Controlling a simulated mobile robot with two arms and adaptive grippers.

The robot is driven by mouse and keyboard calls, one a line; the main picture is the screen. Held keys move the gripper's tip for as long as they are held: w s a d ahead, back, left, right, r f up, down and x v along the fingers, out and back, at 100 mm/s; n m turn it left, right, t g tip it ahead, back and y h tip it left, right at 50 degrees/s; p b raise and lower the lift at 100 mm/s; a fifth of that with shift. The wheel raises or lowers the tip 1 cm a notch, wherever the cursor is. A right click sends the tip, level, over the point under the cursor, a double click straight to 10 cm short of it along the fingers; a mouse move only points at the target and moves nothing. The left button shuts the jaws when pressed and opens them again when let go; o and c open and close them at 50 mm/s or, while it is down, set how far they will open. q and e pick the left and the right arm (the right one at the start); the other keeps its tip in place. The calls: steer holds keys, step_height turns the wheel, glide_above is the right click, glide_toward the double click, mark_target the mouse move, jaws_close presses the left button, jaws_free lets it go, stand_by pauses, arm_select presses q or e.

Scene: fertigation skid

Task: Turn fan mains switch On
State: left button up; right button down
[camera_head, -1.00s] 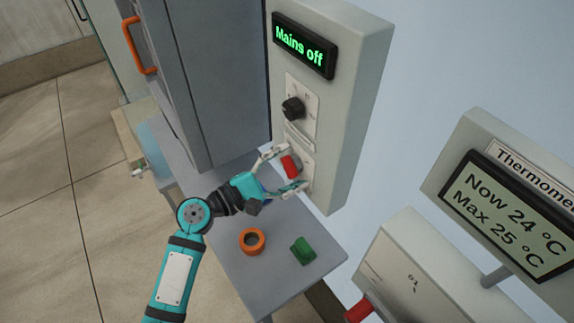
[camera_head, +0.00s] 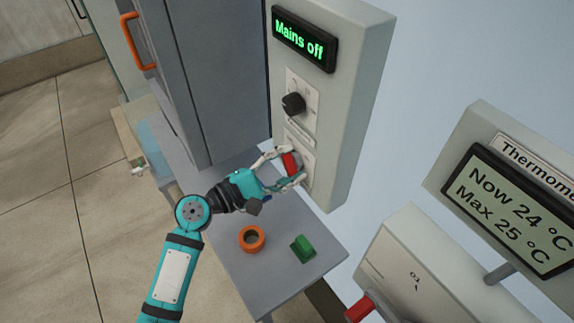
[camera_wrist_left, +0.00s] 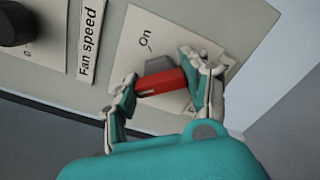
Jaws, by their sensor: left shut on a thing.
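The fan mains switch is a red lever (camera_head: 291,164) low on the front of the pale grey control box (camera_head: 350,110). In the left wrist view the red lever (camera_wrist_left: 161,82) sits on a light plate (camera_wrist_left: 178,38) marked "On". My left gripper (camera_head: 287,168) is at the switch, its fingers shut on the red lever from both sides; it also shows in the left wrist view (camera_wrist_left: 163,88). The display (camera_head: 304,41) above reads "Mains off". My right gripper is not in view.
A black fan speed knob (camera_head: 293,104) is above the switch. An orange ring (camera_head: 252,239) and a green block (camera_head: 303,249) lie on the grey table (camera_head: 285,285) below. A thermometer display (camera_head: 510,215) and a box with a red part (camera_head: 360,309) are at right.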

arm_select(q)
steer(key=m+b, duration=0.3)
steer(key=m, duration=0.1)
steer(key=shift+f, duration=0.25)
steer(key=m+b, duration=0.3)
steer(key=m, duration=0.1)
steer(key=shift+m+b, duration=0.35)
steer(key=shift+m, duration=0.05)
steer(key=m+b, duration=0.2)
steer(key=m, duration=0.2)
steer(key=shift+f+b, duration=0.1)
steer(key=shift+b, duration=0.3)
steer(key=shift+m+b, duration=0.9)
steer(key=shift+m, duration=1.1)
steer(key=o, duration=1.2)
steer(key=v, duration=1.2)
